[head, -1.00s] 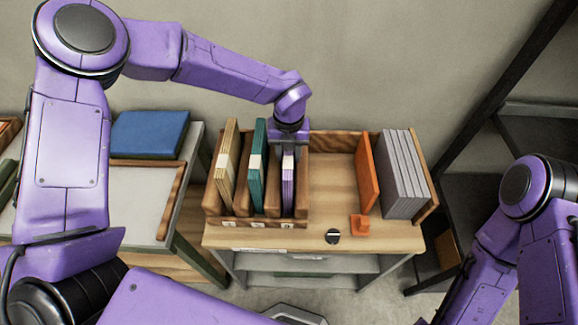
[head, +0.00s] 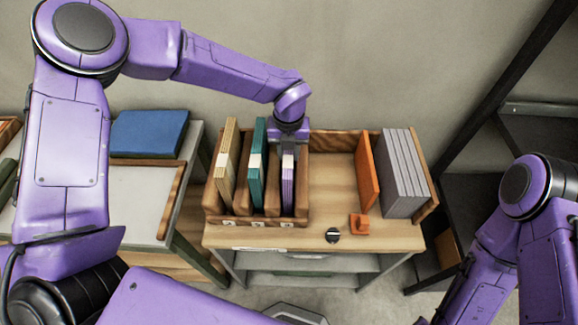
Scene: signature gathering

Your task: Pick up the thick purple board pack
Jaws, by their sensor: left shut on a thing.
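The purple board pack (head: 288,193) stands upright in the right-hand slot of a wooden rack (head: 241,219) on the desk. It has a pale band near its upper part. My left gripper (head: 288,150) points down over it and is shut on its top edge. The fingers are mostly hidden by the gripper body and the pack. My right arm is at the lower right, and its gripper is out of view.
A teal pack (head: 258,170) and a cream pack (head: 227,165) stand in the slots to the left. An orange board (head: 367,172) and grey binders (head: 400,175) stand on the right. An orange block (head: 359,224) and a black disc (head: 332,235) lie at the desk's front. The desk middle is clear.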

